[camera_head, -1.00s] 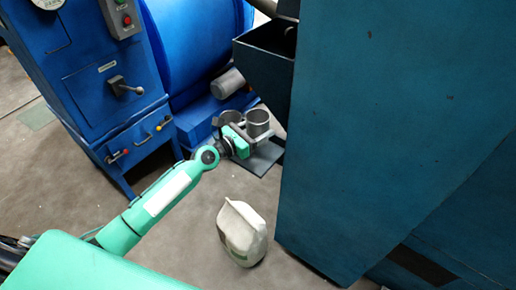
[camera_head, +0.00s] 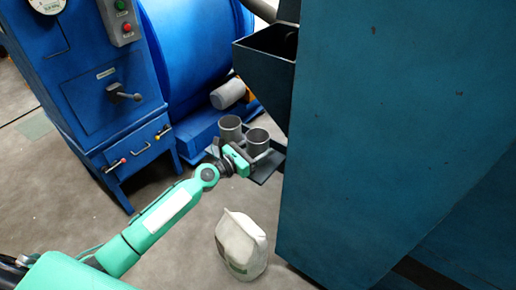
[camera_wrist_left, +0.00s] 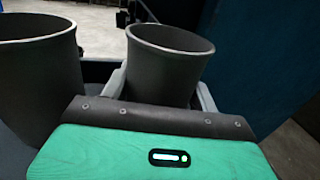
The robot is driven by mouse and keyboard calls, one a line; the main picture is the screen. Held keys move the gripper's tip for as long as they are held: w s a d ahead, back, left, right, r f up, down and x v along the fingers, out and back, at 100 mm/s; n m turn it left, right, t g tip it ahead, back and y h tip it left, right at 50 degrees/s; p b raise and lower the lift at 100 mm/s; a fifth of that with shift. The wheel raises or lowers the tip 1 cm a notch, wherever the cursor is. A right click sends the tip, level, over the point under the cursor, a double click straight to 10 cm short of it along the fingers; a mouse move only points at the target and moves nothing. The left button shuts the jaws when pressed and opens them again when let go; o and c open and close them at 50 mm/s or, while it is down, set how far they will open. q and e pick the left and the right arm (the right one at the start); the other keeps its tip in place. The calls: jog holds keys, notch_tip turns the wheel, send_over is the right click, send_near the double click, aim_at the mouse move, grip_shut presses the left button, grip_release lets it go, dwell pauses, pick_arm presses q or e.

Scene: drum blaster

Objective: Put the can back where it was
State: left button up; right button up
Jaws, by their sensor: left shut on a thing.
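A grey metal can (camera_head: 258,137), open at the top, is between the fingers of my left gripper (camera_head: 255,155), which is shut on it. The can looks upright. In the left wrist view the held can (camera_wrist_left: 168,65) stands between the two grey fingers, its lower part hidden by the gripper body. A second, similar can (camera_head: 230,127) stands just behind and left of it; it also shows at the left of the left wrist view (camera_wrist_left: 38,80). A dark flat plate (camera_head: 268,171) lies under the held can; whether the can touches it I cannot tell. My right gripper is not in view.
A blue machine with a drum (camera_head: 195,50) stands behind. A dark hopper (camera_head: 265,62) hangs above the cans, beside a large teal cabinet (camera_head: 390,130) on the right. A whitish bag (camera_head: 241,245) stands on the floor in front.

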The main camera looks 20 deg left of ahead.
aim_at(249, 154)
pick_arm(q)
jog(key=o, duration=1.1)
jog(key=shift+f, duration=0.15)
jog(key=shift+c, duration=0.2)
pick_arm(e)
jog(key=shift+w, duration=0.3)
pick_arm(q)
jog(key=shift+r, duration=0.2)
jog(key=v, duration=0.4)
jog(key=shift+s+a+f, duration=0.1)
jog(key=shift+s+f, duration=0.05)
jog(key=shift+f, duration=0.05)
jog(key=b+v, duration=0.2)
jog(key=v, duration=0.5)
jog(key=shift+s+a+r, duration=0.15)
jog(key=shift+s+a, duration=0.05)
jog(key=shift+s, duration=0.05)
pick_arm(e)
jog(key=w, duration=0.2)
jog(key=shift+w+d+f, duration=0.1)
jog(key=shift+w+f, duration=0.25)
